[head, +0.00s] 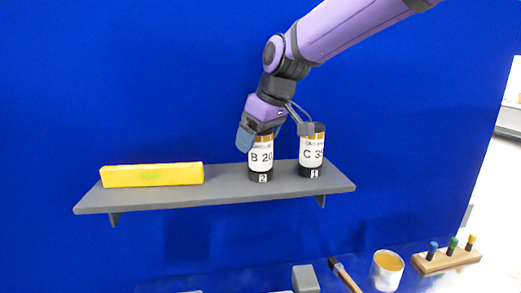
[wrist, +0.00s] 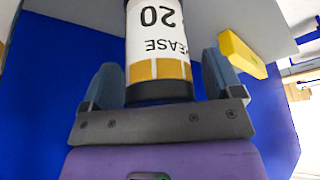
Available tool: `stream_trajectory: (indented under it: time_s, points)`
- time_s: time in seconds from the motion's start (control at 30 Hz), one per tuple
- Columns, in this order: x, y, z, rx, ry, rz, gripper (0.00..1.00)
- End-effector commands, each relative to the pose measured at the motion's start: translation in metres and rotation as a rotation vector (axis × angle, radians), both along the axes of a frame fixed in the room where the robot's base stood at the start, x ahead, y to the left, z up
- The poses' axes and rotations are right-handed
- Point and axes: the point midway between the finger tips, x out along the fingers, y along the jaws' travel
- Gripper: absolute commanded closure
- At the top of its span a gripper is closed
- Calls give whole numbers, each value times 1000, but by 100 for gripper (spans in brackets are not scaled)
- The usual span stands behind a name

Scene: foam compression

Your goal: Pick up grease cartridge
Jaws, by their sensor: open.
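Two grease cartridges stand upright on a grey wall shelf (head: 140,196). The left one is the cartridge marked B 20 (head: 261,158), with a white label, an orange band and a black base numbered 2. The right one is the cartridge marked C (head: 311,157), its base numbered 1. My gripper (head: 273,136) is open at the upper part of the B cartridge. In the wrist view the B cartridge (wrist: 157,40) appears upside down between my two fingers (wrist: 160,88), with gaps on both sides. Its black end lies close to my palm.
A yellow block (head: 152,174) lies on the left of the shelf; it also shows in the wrist view (wrist: 241,52). Below are a paint can (head: 386,270), a brush (head: 344,276), a grey block (head: 305,278) and a wooden peg holder (head: 447,258).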

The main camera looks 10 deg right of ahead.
Motion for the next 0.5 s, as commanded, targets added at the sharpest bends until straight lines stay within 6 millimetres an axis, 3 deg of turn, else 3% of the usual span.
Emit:
stream_trajectory:
  time_s: [0.23, 0.5]
  points:
    - [0, 0, -1, 0, -1, 0, 15]
    - [0, 0, -1, 0, -1, 0, 73]
